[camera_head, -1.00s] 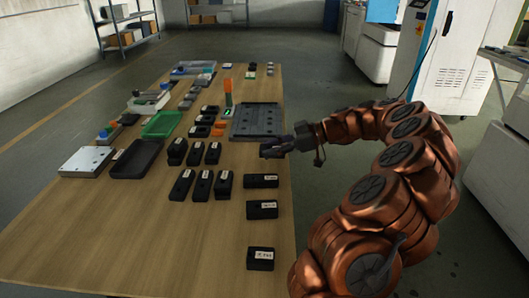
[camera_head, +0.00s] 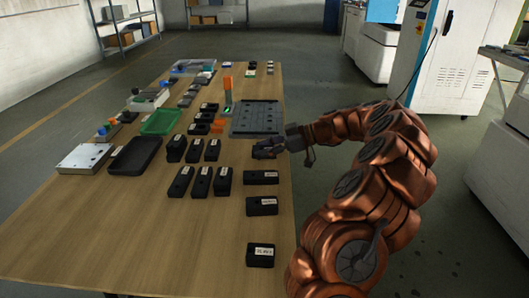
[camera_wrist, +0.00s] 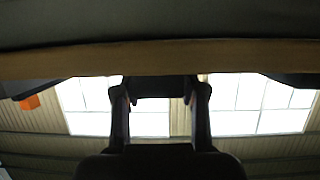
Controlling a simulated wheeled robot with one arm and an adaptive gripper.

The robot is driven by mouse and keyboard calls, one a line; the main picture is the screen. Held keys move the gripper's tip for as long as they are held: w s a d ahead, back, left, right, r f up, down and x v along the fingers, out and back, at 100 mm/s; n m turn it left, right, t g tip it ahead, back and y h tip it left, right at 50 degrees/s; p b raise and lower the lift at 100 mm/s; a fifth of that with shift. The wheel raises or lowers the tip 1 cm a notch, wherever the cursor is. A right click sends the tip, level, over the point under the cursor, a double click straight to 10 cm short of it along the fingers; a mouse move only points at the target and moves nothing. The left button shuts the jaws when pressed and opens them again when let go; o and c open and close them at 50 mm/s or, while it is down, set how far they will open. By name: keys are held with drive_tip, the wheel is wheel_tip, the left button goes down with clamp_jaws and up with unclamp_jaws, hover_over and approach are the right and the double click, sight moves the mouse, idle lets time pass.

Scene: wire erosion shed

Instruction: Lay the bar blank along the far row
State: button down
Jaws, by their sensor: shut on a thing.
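My gripper (camera_head: 272,149) is above the table near its right edge, just in front of the grey plate with holes. It is shut on a small dark block, likely the bar blank (camera_head: 263,153). In the wrist view the block (camera_wrist: 160,88) sits between the two fingers of my gripper (camera_wrist: 160,100). Its far end and underside are hidden. Black labelled blocks lie on the table in rows: a farther row (camera_head: 194,150) and a nearer row (camera_head: 201,182). Three more lie crosswise near the right edge, the closest to the gripper being a black block (camera_head: 261,177).
The grey plate (camera_head: 257,118) lies behind the gripper. An orange upright piece (camera_head: 228,88) stands beside it. A black tray (camera_head: 134,156), green tray (camera_head: 160,122) and silver plate (camera_head: 84,158) are on the left. The table's (camera_head: 120,235) front left is clear.

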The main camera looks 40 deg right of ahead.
idle(0.4)
drive_tip(key=c, duration=0.7)
unclamp_jaws()
drive_tip(key=shift+o, duration=0.2)
drive_tip(key=shift+p, duration=0.75)
